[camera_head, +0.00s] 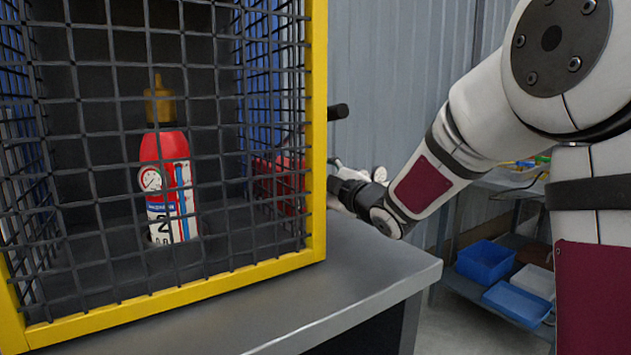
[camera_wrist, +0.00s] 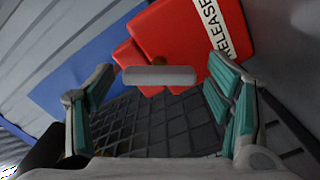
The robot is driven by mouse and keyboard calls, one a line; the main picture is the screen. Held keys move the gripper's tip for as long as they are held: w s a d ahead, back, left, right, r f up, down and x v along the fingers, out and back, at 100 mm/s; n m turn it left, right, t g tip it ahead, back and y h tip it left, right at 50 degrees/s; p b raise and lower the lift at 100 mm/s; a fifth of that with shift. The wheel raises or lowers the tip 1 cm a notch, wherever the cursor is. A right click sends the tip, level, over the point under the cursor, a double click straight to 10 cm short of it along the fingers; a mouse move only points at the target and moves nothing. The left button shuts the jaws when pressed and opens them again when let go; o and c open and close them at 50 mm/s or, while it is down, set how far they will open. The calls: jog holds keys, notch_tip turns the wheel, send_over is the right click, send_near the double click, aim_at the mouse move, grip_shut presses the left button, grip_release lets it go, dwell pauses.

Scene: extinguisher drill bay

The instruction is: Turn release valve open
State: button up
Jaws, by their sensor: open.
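A red release valve block (camera_wrist: 172,28) with a white label reading "RELEASE" shows at the top of the wrist view. A pale grey bar handle (camera_wrist: 160,75) lies across in front of it. My gripper (camera_wrist: 160,85) is open, with a teal-padded finger on each side of the bar and gaps at both ends; I cannot tell if anything touches. In the head view the red block (camera_head: 280,185) shows through the mesh at the cage's right side. My gripper's fingers are mostly hidden there behind the yellow post.
A yellow-framed mesh cage (camera_head: 317,130) stands on a grey table (camera_head: 375,275), with a red extinguisher (camera_head: 165,175) inside. A black knob (camera_head: 338,112) juts from the cage's right side. Blue bins (camera_head: 485,262) sit on a shelf at right.

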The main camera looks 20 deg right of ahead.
jog(key=v, duration=1.1)
jog(key=shift+s, duration=0.2)
jog(key=shift+d, duration=0.1)
dwell(0.6)
